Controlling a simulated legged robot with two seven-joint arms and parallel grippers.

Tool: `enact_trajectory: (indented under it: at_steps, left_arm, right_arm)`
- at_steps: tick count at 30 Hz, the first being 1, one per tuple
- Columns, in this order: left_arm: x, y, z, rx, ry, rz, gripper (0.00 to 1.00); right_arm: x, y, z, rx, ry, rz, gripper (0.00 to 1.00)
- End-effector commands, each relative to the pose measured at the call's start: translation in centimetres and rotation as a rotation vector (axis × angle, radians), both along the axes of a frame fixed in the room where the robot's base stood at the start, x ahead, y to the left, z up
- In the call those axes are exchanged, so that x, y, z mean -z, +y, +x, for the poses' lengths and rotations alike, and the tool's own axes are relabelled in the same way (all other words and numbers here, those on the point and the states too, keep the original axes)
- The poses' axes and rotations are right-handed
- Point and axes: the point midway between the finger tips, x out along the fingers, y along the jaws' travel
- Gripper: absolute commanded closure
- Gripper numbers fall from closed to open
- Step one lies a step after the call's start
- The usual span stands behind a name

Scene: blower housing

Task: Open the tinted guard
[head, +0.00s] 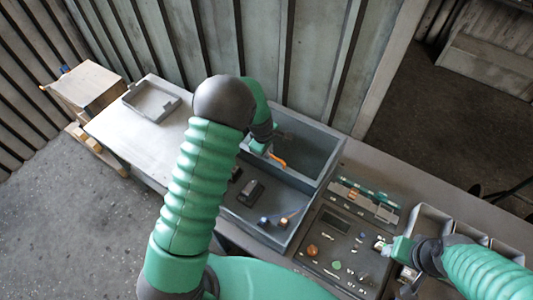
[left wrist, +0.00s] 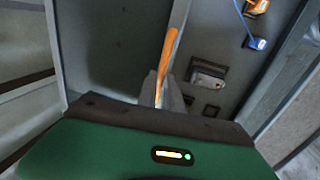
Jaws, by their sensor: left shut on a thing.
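My left gripper (head: 268,152) reaches into the rear part of a grey open box (head: 312,152). It is shut on an orange handle-like bar (head: 278,161). In the left wrist view the bar (left wrist: 169,48) rises from between the fingertips (left wrist: 161,88), beside a dark grey panel (left wrist: 105,45). I cannot tell whether this panel is the tinted guard or how the bar is attached. My right gripper (head: 384,247) is at the right side of a dark control panel (head: 325,264), and its fingertips are too small to read.
The box's front compartment holds a black block (head: 250,192) and small orange and blue parts (head: 264,222). Grey bins (head: 432,220) stand at the right. A shallow tray (head: 152,101) lies on the bench at the left. A ribbed wall (head: 270,50) stands close behind.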

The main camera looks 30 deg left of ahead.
Motion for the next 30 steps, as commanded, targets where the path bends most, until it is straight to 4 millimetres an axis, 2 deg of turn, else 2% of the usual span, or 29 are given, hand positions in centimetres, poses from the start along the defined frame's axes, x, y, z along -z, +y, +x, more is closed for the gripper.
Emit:
enact_trajectory:
  at_steps: [13, 14, 18, 26, 30]
  left_arm:
    - [0.10, -0.05, -0.01, 0.000, 0.003, -0.001, 1.00]
    - [0.11, -0.05, 0.01, 0.000, 0.003, -0.001, 0.87]
    - [0.14, -0.04, 0.05, 0.000, 0.004, -0.001, 0.68]
    - [0.16, -0.05, 0.02, 0.000, 0.004, -0.001, 0.67]
    - [-0.55, -0.03, -0.08, 0.001, 0.003, -0.001, 0.67]
  right_arm:
    - [0.07, 0.00, -0.03, 0.000, 0.000, 0.000, 0.48]
    - [0.07, 0.00, -0.03, 0.000, 0.000, 0.000, 0.48]
    - [0.07, 0.00, -0.02, 0.000, 0.000, 0.000, 0.48]
    - [0.07, 0.00, -0.01, 0.000, 0.000, 0.000, 0.48]
    - [0.44, 0.00, -0.01, 0.000, 0.000, 0.000, 0.48]
